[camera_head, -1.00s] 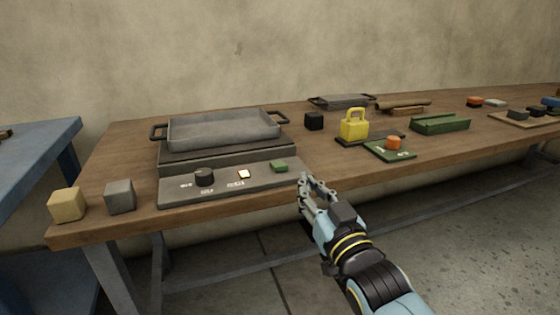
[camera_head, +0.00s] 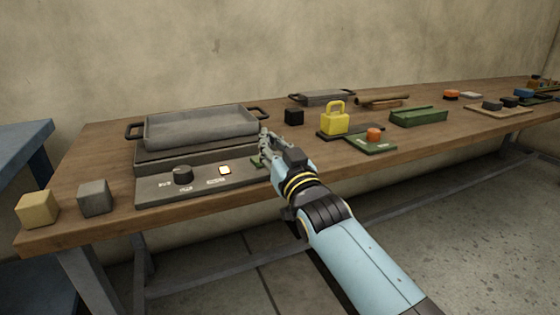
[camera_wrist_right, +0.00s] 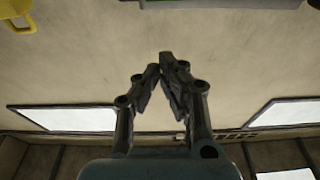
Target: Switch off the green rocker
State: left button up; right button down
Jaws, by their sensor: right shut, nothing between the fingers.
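The green rocker (camera_head: 257,162) sits at the right end of the dark control panel (camera_head: 205,182), in front of the grey tray. My gripper hides most of it; only a green edge shows. My right gripper (camera_head: 264,137) is over that end of the panel, its fingers just above and behind the rocker in the picture. I cannot tell whether they touch it. In the right wrist view the fingertips (camera_wrist_right: 161,62) meet, with nothing between them. My left gripper is not in view.
A black knob (camera_head: 183,175) and a lit pale switch (camera_head: 224,170) share the panel. The grey tray (camera_head: 200,130) stands behind. Two blocks stand at left, tan (camera_head: 37,208) and grey (camera_head: 95,197).

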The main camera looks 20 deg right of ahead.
aim_at(268, 172)
jog(key=shift+w+r, duration=0.1)
jog(key=shift+w, duration=0.95)
jog(key=f, duration=0.1)
jog(key=f+b, duration=0.1)
jog(key=shift+s+f+b, duration=0.2)
jog(key=shift+f+b, duration=0.1)
jog(key=shift+f, duration=0.1)
jog(key=shift+s+f, duration=0.1)
jog(key=shift+f, duration=0.4)
